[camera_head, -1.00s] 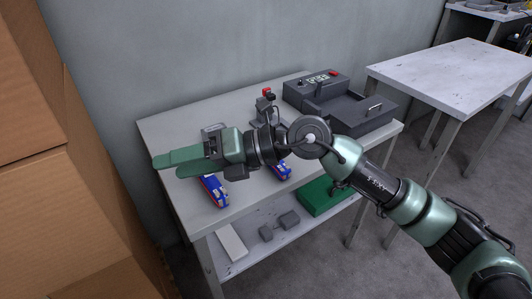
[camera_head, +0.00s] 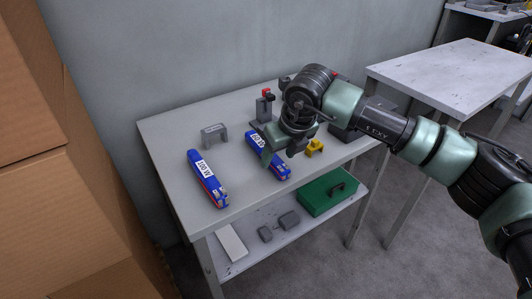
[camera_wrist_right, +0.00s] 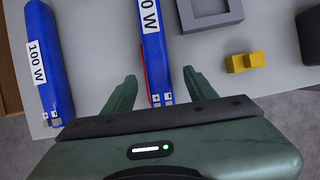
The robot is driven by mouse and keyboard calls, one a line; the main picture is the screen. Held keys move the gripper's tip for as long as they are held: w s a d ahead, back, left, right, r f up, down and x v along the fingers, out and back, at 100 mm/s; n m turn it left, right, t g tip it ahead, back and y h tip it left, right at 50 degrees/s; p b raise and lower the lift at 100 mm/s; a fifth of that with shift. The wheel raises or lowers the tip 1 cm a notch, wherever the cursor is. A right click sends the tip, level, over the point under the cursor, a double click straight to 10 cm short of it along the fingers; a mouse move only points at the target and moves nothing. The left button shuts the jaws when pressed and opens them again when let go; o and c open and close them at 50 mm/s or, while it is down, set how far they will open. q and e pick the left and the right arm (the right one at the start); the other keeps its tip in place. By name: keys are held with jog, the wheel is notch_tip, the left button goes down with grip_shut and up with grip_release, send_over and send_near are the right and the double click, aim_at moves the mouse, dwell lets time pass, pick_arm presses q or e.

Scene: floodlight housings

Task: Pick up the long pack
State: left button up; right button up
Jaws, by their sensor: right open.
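Two blue packs with white labels lie on the table. The left pack (camera_head: 207,182), labelled 100 W, also shows at the left of the right wrist view (camera_wrist_right: 43,68). The other pack (camera_head: 281,168) is partly covered by my right gripper in the head view; I cannot tell surely which pack is longer. My right gripper (camera_head: 268,158) is open above this second pack. In the right wrist view its fingers (camera_wrist_right: 158,88) stand on either side of the pack's near end (camera_wrist_right: 156,60), with gaps, not closed on it. My left gripper is not in view.
A yellow block (camera_head: 314,149) lies right of the gripper. A grey bracket (camera_head: 214,135) and a dark stand with a red top (camera_head: 265,105) are farther back. A green box (camera_head: 328,192) sits on the lower shelf. Cardboard boxes (camera_head: 70,200) stand at left.

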jog(key=shift+x, duration=0.8)
grip_shut()
jog(key=shift+a+r, duration=0.1)
jog(key=shift+r, duration=0.05)
jog(key=shift+r, duration=0.1)
notch_tip(320, 180, up, 10)
